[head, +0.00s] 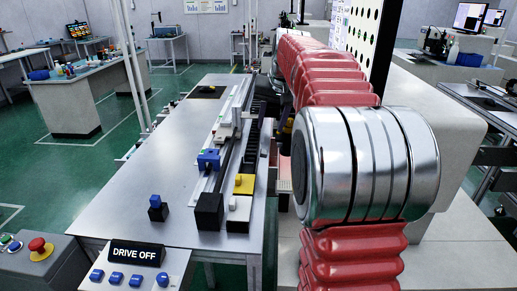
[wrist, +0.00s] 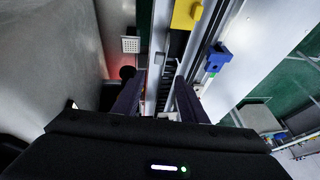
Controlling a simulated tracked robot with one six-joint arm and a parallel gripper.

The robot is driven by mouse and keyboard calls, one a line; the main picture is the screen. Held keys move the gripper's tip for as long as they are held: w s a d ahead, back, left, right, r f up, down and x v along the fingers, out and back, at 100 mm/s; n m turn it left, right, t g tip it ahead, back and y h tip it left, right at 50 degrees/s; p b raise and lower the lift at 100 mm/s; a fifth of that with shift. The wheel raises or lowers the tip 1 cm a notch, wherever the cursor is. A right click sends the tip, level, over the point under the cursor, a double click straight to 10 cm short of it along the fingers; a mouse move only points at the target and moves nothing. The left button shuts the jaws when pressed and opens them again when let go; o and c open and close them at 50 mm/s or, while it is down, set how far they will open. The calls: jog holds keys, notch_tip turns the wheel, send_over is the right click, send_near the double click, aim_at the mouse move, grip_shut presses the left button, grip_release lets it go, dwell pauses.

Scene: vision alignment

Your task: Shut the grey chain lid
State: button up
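My gripper (wrist: 157,84) shows in the wrist view with its two dark fingers spread apart and nothing seen held between them. The black cable chain (wrist: 168,74) runs in a narrow channel beyond and between the fingertips.
A blue block (head: 209,159) sits on the rail, also in the wrist view (wrist: 217,57). A yellow block (head: 244,184) is beside it. A black-and-blue block (head: 157,208) stands on the grey table (head: 130,200). A "DRIVE OFF" sign (head: 137,254) stands at the front.

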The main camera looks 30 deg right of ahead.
aim_at(264, 151)
jog(key=shift+d+f, duration=0.1)
dwell(0.3)
jog(key=x, duration=1.3)
jog(key=shift+w+f, duration=0.15)
jog(key=shift+f, duration=0.15)
jog(key=shift+c, duration=0.6)
jog(key=c, duration=0.8)
jog(key=shift+a, duration=0.2)
jog(key=shift+c, duration=0.3)
jog(key=shift+d, duration=0.2)
